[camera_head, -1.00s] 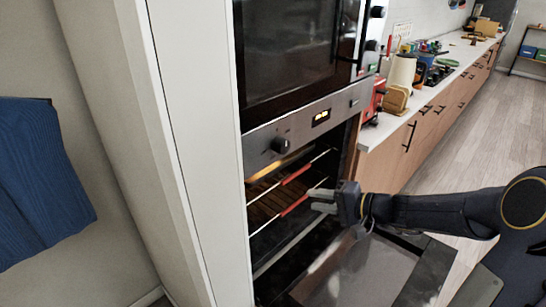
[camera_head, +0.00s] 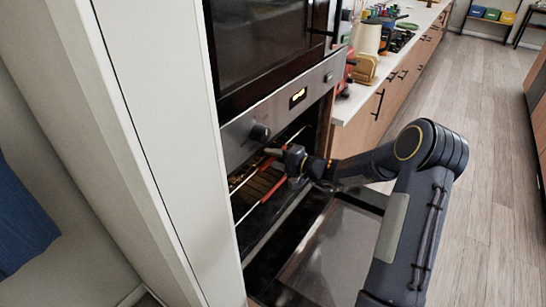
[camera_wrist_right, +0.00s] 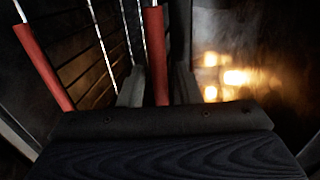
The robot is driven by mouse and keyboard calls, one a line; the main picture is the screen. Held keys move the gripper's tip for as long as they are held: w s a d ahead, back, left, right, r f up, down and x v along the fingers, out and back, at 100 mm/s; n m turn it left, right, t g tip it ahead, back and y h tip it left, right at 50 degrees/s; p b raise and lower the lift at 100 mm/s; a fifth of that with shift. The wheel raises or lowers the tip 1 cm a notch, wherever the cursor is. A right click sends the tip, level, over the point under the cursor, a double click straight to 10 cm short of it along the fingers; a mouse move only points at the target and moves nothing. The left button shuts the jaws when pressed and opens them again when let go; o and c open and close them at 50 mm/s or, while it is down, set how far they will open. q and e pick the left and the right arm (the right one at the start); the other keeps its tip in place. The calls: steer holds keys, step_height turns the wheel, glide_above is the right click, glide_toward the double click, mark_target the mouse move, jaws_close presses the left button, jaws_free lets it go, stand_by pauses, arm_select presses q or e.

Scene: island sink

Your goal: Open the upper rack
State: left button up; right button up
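The oven (camera_head: 262,130) has its door (camera_head: 325,262) folded down. Inside are two wire racks with red front strips. The upper rack's red strip (camera_head: 265,164) is partly covered by my right gripper (camera_head: 276,158), which reaches into the oven mouth. The lower rack's red strip (camera_head: 274,188) lies below it. In the right wrist view, the two fingers (camera_wrist_right: 160,88) stand apart on either side of one red strip (camera_wrist_right: 156,50), with a small gap visible at the right finger. Another red strip (camera_wrist_right: 42,66) is at the left. My left gripper is out of view.
A dark-glass appliance (camera_head: 265,45) sits above the oven, and a tall white panel (camera_head: 160,130) is to its left. A counter (camera_head: 350,103) with several kitchen items runs back on the right. The wood floor (camera_head: 470,110) is clear.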

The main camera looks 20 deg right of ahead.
steer(key=shift+w+a, duration=0.1)
steer(key=c, duration=0.7)
jaws_close()
steer(key=shift+f, duration=0.1)
